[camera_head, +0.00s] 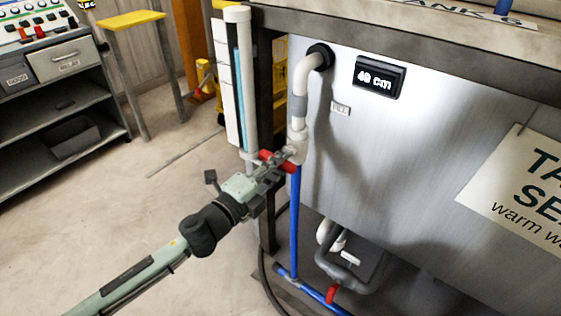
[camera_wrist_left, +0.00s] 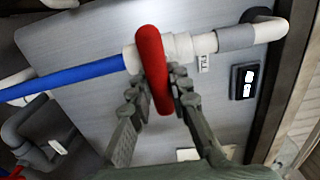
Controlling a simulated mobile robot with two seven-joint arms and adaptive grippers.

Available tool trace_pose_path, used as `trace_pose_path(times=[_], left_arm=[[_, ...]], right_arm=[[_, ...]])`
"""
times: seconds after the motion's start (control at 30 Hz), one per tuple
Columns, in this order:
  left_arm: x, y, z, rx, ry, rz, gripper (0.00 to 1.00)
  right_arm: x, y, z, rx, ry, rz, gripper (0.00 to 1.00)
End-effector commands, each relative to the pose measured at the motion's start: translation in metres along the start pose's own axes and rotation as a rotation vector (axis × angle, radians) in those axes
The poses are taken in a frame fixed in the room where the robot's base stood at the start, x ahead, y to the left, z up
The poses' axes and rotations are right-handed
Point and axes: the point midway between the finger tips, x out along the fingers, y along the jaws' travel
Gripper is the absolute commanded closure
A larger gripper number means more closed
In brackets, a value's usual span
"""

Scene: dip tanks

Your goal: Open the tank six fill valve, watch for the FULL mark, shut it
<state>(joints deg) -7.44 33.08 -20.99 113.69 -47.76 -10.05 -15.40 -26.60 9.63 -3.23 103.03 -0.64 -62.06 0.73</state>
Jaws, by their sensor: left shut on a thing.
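The red fill valve handle (camera_head: 268,155) sits on the white fitting of the fill pipe (camera_head: 299,150) at the tank's front left. In the wrist view the red handle (camera_wrist_left: 152,70) lies across the line of the pipe. My left gripper (camera_head: 275,166) is shut on the handle; its fingers (camera_wrist_left: 155,92) sit on either side of it. A small FILL label (camera_head: 340,108) is on the tank wall (camera_head: 400,150). A dark display (camera_head: 379,77) reads about 40 cm; the second digit is blurred. The level gauge (camera_head: 245,100) stands left of the tank; no FULL mark is legible. My right gripper is out of view.
A blue pipe (camera_head: 295,225) runs down from the valve to another red handle (camera_head: 332,293) near the floor. A grey cart (camera_head: 70,125) and a yellow-topped stool (camera_head: 121,21) stand at the left. The floor between is clear.

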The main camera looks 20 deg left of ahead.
Motion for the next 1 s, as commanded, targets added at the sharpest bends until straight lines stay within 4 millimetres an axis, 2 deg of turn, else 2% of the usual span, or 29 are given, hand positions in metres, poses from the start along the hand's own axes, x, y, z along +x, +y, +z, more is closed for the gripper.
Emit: trace_pose_path(times=[0.43, 0.47, 0.6, 1.0], left_arm=[[-0.0001, 0.0002, -0.0013, 0.013, 0.003, 0.000, 1.00], [-0.0001, 0.0003, -0.0012, 0.013, 0.003, 0.000, 0.78], [-0.0001, 0.0003, -0.0009, 0.012, 0.002, 0.000, 0.61], [-0.0061, 0.0009, -0.0004, 0.009, 0.000, 0.001, 0.60]], right_arm=[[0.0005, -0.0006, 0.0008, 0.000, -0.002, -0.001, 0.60], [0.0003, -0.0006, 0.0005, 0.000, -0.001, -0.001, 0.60], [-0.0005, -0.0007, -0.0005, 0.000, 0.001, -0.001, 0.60], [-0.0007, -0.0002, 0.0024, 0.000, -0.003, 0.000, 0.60]])
